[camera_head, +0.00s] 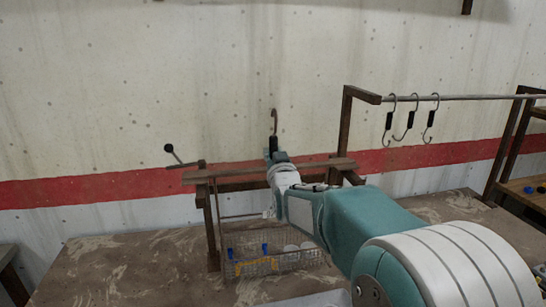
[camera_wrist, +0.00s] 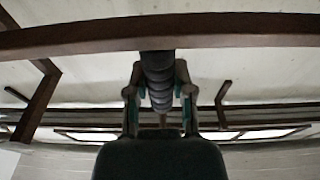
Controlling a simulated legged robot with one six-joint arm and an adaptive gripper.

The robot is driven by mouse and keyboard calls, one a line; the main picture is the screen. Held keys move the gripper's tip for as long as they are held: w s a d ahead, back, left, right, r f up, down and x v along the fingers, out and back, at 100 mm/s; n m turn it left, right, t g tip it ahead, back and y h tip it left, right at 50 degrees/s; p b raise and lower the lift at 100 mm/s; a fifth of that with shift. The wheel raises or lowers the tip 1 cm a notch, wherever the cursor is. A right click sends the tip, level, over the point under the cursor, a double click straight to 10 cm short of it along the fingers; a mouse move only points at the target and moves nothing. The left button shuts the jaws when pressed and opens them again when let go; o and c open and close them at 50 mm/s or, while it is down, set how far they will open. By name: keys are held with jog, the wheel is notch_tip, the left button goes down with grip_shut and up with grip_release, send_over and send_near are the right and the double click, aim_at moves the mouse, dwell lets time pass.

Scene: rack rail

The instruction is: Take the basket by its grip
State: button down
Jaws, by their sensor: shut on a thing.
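A wire basket (camera_head: 270,266) with blue, yellow and white things in it shows below the near wooden frame, partly behind my arm. My gripper (camera_head: 276,156) is at the top rail of this frame, shut on a black grip (camera_head: 273,143) with a rusty hook (camera_head: 274,120) rising above it. In the wrist view the ribbed dark grip (camera_wrist: 158,80) sits between the two fingers of my gripper (camera_wrist: 160,92). I cannot tell whether this grip is joined to the basket, as my arm and the rail hide what lies between.
The wooden rail (camera_head: 225,176) crosses close by my gripper, and also shows in the wrist view (camera_wrist: 70,38). A lever with a black ball (camera_head: 169,148) sticks out at its left. Several hooks (camera_head: 412,120) hang on a metal rail at right. The mottled tabletop (camera_head: 130,270) is clear at left.

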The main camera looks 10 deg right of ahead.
jog(key=shift+r, duration=1.3)
jog(key=shift+s, duration=0.1)
